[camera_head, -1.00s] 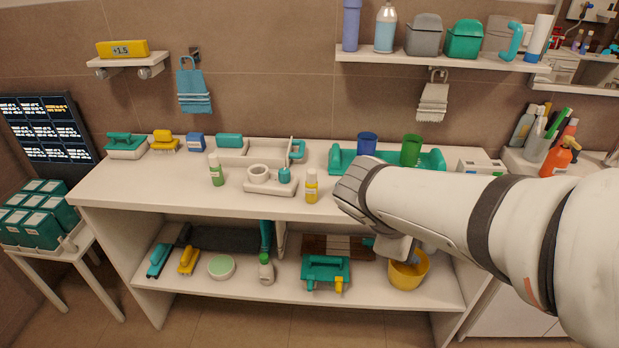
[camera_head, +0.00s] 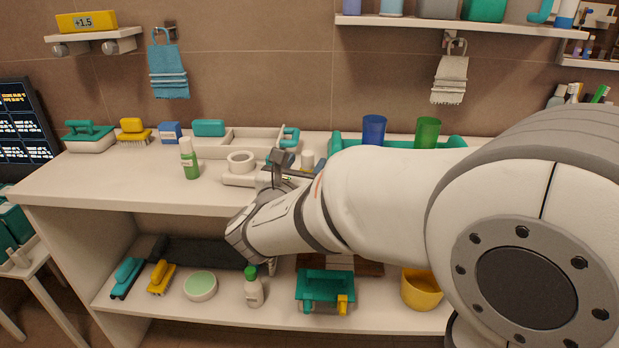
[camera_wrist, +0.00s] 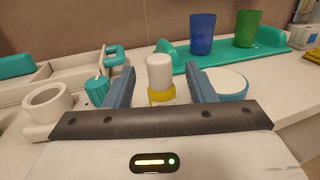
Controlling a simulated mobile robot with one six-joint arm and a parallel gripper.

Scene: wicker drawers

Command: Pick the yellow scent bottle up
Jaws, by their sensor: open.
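The yellow scent bottle (camera_wrist: 160,95) stands upright on the counter in the wrist view, its white cap and yellow shoulder showing between my fingers. Its lower body is hidden behind my gripper's front edge. My gripper (camera_wrist: 162,85) is open, with a blue-grey finger on each side of the bottle and a gap to each. In the head view my gripper (camera_head: 290,165) is low over the counter, partly hidden by my arm.
A white ring holder (camera_head: 241,161) and a teal ribbed knob (camera_wrist: 97,90) are left of the bottle. A round white-topped item (camera_wrist: 228,82) is close to the right finger. Blue (camera_wrist: 203,34) and green (camera_wrist: 247,28) cups stand behind. A green bottle (camera_head: 190,160) stands farther left.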

